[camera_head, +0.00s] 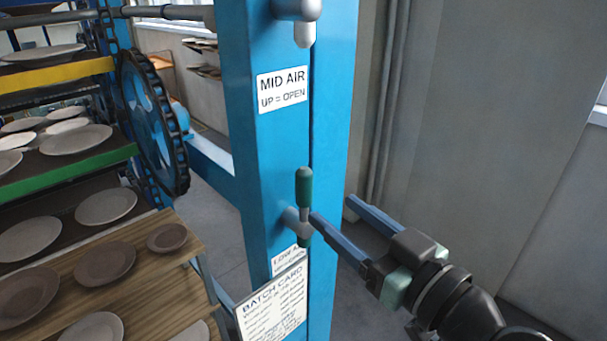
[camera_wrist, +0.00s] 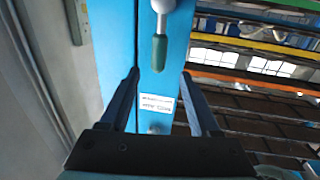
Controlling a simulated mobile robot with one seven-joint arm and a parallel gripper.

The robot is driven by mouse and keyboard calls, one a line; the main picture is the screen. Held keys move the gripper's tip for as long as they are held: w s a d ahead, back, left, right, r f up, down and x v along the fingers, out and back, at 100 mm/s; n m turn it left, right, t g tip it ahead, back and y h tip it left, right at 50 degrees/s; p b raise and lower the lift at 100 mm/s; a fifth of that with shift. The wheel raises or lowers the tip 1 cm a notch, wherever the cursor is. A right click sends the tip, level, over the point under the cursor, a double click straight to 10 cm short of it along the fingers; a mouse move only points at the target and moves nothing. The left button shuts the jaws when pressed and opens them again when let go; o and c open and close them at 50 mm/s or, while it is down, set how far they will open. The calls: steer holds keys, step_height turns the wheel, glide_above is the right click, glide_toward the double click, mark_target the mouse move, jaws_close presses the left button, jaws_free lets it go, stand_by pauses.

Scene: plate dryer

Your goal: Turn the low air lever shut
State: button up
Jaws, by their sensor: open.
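The low air lever has a green handle (camera_head: 304,188) that points straight up from its grey pivot on the blue post. A LOW AIR label (camera_head: 286,262) below it is partly covered by a batch card. My gripper (camera_head: 333,208) is open and empty, just right of the lever, with one fingertip close to the pivot. I cannot tell if they touch. In the wrist view the scene looks turned over: the green handle (camera_wrist: 159,53) hangs down from a pale stem, between the lines of my open fingers (camera_wrist: 160,74) and beyond their tips.
The MID AIR label (camera_head: 283,90), reading UP = OPEN, sits higher on the blue post (camera_head: 251,180), under another lever (camera_head: 304,33). The batch card (camera_head: 272,303) stands below. Shelves of plates (camera_head: 106,206) and a chain wheel (camera_head: 153,122) are left. A grey wall (camera_head: 480,130) is right.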

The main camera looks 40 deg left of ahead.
mark_target(309, 187)
steer(key=p+x, duration=0.3)
steer(key=x, duration=0.5)
steer(key=shift+w+r, duration=0.1)
steer(key=shift+r, duration=0.05)
steer(key=shift+w+a, duration=0.2)
steer(key=shift+a, duration=0.45)
jaws_close()
stand_by(0.5)
